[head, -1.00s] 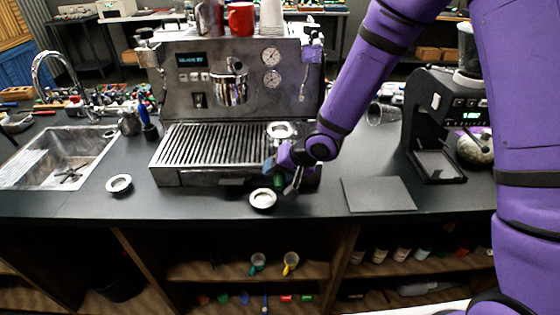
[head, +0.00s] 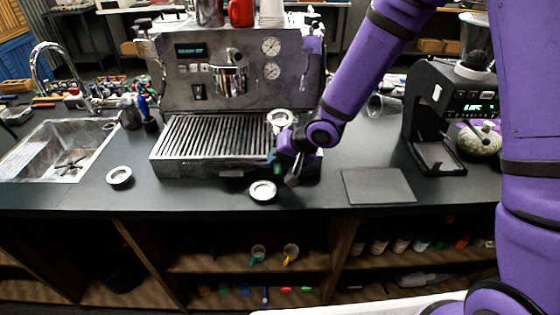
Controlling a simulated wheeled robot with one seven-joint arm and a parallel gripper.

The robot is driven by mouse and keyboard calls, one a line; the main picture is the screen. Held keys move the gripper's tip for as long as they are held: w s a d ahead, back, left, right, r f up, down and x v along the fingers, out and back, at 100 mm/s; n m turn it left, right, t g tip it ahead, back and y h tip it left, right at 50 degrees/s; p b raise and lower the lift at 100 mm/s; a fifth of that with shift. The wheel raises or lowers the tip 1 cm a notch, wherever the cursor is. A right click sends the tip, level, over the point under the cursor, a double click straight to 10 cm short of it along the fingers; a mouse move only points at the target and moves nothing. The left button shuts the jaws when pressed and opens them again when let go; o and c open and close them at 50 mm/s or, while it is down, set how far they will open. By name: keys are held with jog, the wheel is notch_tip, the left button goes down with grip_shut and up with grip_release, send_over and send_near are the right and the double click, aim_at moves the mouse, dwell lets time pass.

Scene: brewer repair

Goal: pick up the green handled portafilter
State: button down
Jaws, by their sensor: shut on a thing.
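The green handled portafilter (head: 280,118) shows its round metal head over the right end of the espresso machine's slatted drip tray (head: 205,142). Its green handle shows only in part, beside my gripper. My gripper (head: 283,161) is at the tray's front right corner, shut on the portafilter's handle. The purple wrist and fingers hide much of the handle. I cannot tell whether the head touches the tray or is just above it.
A round metal piece (head: 263,190) lies on the counter just in front of the gripper, and a similar one (head: 119,175) lies farther left. A dark flat mat (head: 378,186) and a grinder (head: 440,120) are to the right. The sink (head: 62,150) is at left.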

jog(key=shift+r, duration=4.35)
jog(key=c, duration=1.4)
grip_release()
jog(key=shift+c, duration=0.2)
grip_shut()
